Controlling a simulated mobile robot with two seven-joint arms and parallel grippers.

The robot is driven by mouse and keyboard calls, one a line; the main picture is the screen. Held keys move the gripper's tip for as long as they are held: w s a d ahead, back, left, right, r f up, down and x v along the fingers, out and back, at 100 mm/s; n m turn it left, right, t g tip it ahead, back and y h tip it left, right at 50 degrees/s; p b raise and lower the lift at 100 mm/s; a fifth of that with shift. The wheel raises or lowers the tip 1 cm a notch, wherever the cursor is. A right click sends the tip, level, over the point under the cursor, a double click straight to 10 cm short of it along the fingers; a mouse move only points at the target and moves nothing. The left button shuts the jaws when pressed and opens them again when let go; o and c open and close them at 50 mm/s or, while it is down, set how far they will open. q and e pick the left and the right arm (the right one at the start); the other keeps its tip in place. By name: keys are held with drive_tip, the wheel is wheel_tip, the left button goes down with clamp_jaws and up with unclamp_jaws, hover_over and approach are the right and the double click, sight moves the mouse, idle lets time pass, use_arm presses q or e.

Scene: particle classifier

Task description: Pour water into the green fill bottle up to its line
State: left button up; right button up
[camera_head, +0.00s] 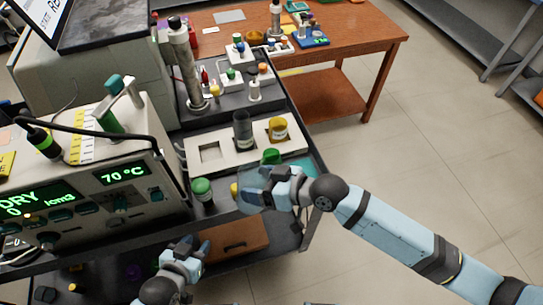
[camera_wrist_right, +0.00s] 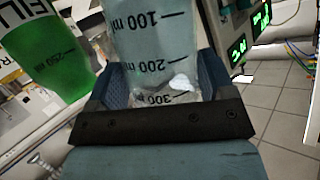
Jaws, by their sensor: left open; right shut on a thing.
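My right gripper (camera_head: 262,188) is shut on a clear graduated beaker (camera_head: 250,197) at the front edge of the bench. In the right wrist view the beaker (camera_wrist_right: 152,40) sits between my gripper's fingers (camera_wrist_right: 157,88), with 100, 200 and 300 ml marks. I cannot tell its water level. The green fill bottle (camera_wrist_right: 38,50) stands left of the beaker in that view, apart from it, with a 250 ml mark. In the head view a green thing (camera_head: 270,156), probably this bottle, shows just behind my right gripper. My left gripper (camera_head: 190,252) is open and empty, low at the front.
A white tray (camera_head: 180,150) with square wells holds a dark cylinder (camera_head: 242,130) and a yellow-topped jar (camera_head: 278,128). A green-capped jar (camera_head: 202,190) stands left of my right gripper. An instrument reading 70 °C (camera_head: 95,185) fills the left.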

sight(247, 165)
drive_tip(key=shift+w, duration=0.2)
drive_tip(key=shift+w+d+r+m+g+y, duration=0.2)
drive_tip(key=shift+w+r+m, duration=0.2)
drive_tip(key=shift+r, duration=0.25)
drive_tip(key=shift+w+d+r+m+g+y, duration=0.1)
drive_tip(key=shift+w+d+r+m+g, duration=0.1)
drive_tip(key=shift+w+r+m, duration=0.3)
drive_tip(key=shift+d+b, duration=0.1)
drive_tip(key=shift+b, duration=0.4)
use_arm(q)
drive_tip(key=shift+f, duration=0.8)
use_arm(e)
drive_tip(key=shift+w+d+r+m+y, duration=0.1)
drive_tip(key=shift+w+r+m+y, duration=0.1)
drive_tip(key=shift+r+m+y, duration=0.1)
use_arm(q)
drive_tip(key=shift+f+b, duration=0.3)
use_arm(e)
drive_tip(key=shift+w+d+r+m+g, duration=0.15)
drive_tip(key=shift+w+m+g, duration=0.1)
drive_tip(key=shift+m+g, duration=0.15)
drive_tip(key=shift+w+d+r+m+y, duration=0.1)
drive_tip(key=shift+w+r+m+y, duration=0.15)
drive_tip(key=shift+m+y, duration=0.2)
